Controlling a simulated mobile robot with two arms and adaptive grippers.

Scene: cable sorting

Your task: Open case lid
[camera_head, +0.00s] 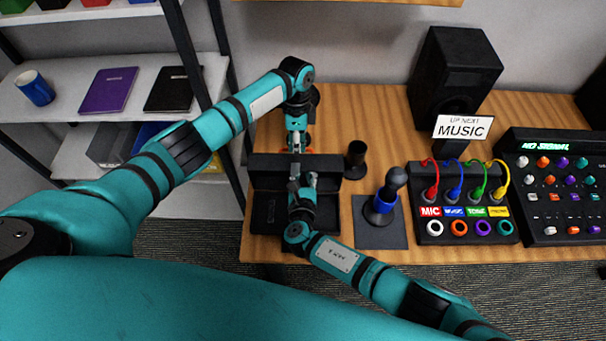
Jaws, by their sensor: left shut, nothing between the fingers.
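The black case (265,213) sits near the front left of the wooden table, with its lid (265,168) standing raised along its back side. My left gripper (297,147) hangs down just behind the lid's top edge, shut and empty; its fingertips are partly hidden. My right gripper (303,177) is over the case in front of the lid, its fingers pointing toward the lid. It covers part of the lid and the case opening. Whether it touches the lid, and whether its fingers are open or shut, I cannot tell.
A black cup-like holder (356,160) stands right of the lid. A microphone (386,198) stands on a dark mat, beside a cable box (463,205) with coloured plugs. A mixer (560,190), a speaker (452,82) and a sign (463,128) are farther right. Shelves (60,110) stand left.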

